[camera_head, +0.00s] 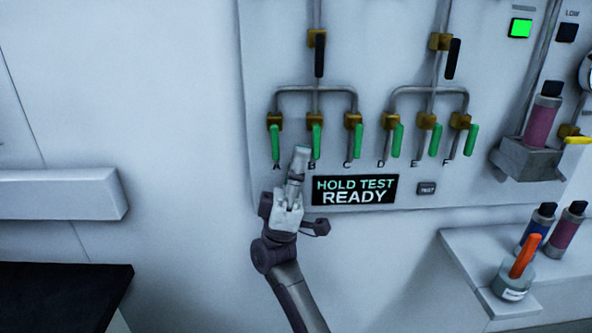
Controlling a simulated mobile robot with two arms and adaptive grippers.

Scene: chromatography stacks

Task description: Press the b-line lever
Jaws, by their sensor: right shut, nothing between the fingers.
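The b-line lever (316,138) is a green handle on a brass valve above the letter B, on the pale wall panel (420,80). It hangs straight down. My right gripper (301,150) is shut and empty, pointing up at the panel. Its tip is just left of the b-line lever's lower end; I cannot tell whether they touch. The gripper partly covers the area by the letter B. The A lever (275,141) and C lever (357,139) hang down on either side. My left gripper is not in view.
Green levers D, E and F (397,139) hang to the right, with two black levers (319,56) above. A display (354,190) reads "HOLD TEST READY". A shelf (465,258) with bottles stands at lower right. A white ledge (60,195) juts out at left.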

